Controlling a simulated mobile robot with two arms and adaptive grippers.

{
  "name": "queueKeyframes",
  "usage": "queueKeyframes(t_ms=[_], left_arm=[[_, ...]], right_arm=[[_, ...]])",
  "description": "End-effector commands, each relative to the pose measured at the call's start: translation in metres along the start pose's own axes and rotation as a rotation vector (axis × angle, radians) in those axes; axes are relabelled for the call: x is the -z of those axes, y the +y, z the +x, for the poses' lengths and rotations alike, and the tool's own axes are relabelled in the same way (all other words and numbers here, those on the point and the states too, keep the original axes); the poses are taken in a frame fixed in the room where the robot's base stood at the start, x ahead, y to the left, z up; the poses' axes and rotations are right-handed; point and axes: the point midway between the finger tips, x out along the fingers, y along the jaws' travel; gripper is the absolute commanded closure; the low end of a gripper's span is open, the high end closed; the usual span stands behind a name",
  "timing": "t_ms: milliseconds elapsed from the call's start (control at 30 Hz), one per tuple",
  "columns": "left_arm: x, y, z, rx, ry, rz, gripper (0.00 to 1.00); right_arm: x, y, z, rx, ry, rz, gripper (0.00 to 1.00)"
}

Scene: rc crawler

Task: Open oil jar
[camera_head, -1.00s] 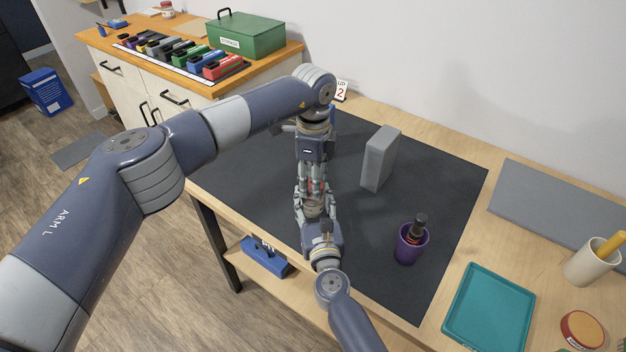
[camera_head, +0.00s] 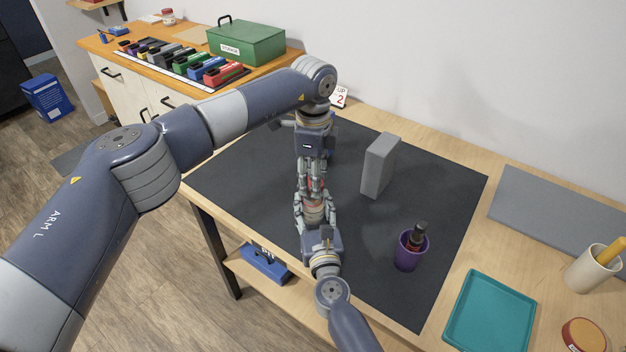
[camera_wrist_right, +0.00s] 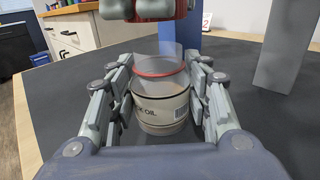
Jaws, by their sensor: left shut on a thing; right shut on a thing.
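The oil jar (camera_wrist_right: 162,105) stands upright in the right wrist view. It has a pale label reading "OIL", a red ring near its top and a clear upper part. My right gripper (camera_wrist_right: 163,108) is shut around its body; in the head view the jar (camera_head: 314,212) is partly hidden by the fingers. My left gripper (camera_head: 312,185) points down above the jar, shut on a red piece, apparently the lid (camera_wrist_right: 160,8). A gap shows between this piece and the jar in the right wrist view. The top of the piece is out of that view.
A grey block (camera_head: 379,166) and a purple cup (camera_head: 410,252) with a dark item stand on the black mat (camera_head: 250,170). A teal tray (camera_head: 490,310) and a beige cup (camera_head: 592,266) are at the right. The mat's left part is free.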

Motion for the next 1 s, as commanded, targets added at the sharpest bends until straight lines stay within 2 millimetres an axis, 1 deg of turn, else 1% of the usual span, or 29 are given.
queueKeyframes(t_ms=[33,100,200,433,467,500,533,867,1000], left_arm=[[0.0,-0.001,-0.008,0.004,0.0,0.0,0.91],[0.0,-0.001,-0.018,0.004,0.0,0.0,0.91],[0.0,-0.001,-0.028,0.004,0.0,0.0,0.91],[0.0,0.0,-0.029,0.001,0.0,0.0,0.91],[0.0,0.0,-0.029,0.001,0.0,0.0,0.91],[0.0,0.0,-0.029,0.001,0.0,0.0,0.91],[0.0,0.0,-0.029,0.001,0.0,0.0,0.91],[0.0,0.0,-0.029,0.001,0.0,0.0,0.91],[0.0,0.0,-0.029,0.001,0.0,0.0,0.91]], right_arm=[[0.002,-0.001,0.0,0.001,0.003,-0.001,1.0],[0.002,-0.001,0.0,0.001,0.003,-0.001,1.0],[0.002,-0.001,0.0,0.001,0.003,-0.001,1.0],[0.002,0.0,0.0,0.001,0.003,-0.001,1.0],[0.002,0.0,0.0,0.001,0.003,-0.001,0.48],[0.002,0.0,0.0,0.001,0.003,-0.001,0.39],[0.002,0.0,0.0,0.0,0.003,-0.001,0.32],[0.001,0.0,0.0,0.0,0.001,0.0,0.32],[0.001,0.0,-0.007,0.0,0.001,0.0,0.32]])
